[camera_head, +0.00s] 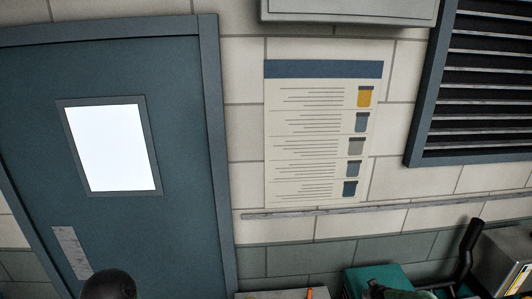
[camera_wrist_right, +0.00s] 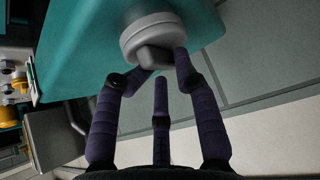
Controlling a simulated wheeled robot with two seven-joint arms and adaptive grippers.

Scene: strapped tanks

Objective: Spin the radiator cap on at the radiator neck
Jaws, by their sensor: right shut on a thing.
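The radiator cap (camera_wrist_right: 152,60), a dark grey block-like grip, shows between my fingers in the right wrist view. A wider light grey round part (camera_wrist_right: 150,32) sits right behind it, against the teal radiator tank (camera_wrist_right: 90,40). My right gripper (camera_wrist_right: 161,74) has its purple-grey fingers closed around the cap, with the fingertips at its edge. The radiator neck is hidden behind the round part, so I cannot tell how the cap is seated on it. The teal tank top also shows in the head view (camera_head: 398,275). My left gripper is not in view.
A black bent pipe (camera_head: 468,248) rises beside the tank, with a metal box (camera_head: 504,262) to its right. Yellow objects (camera_wrist_right: 8,114) stand at the left of the wrist view. A blue door (camera_head: 190,120) and a wall chart (camera_head: 310,130) are behind.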

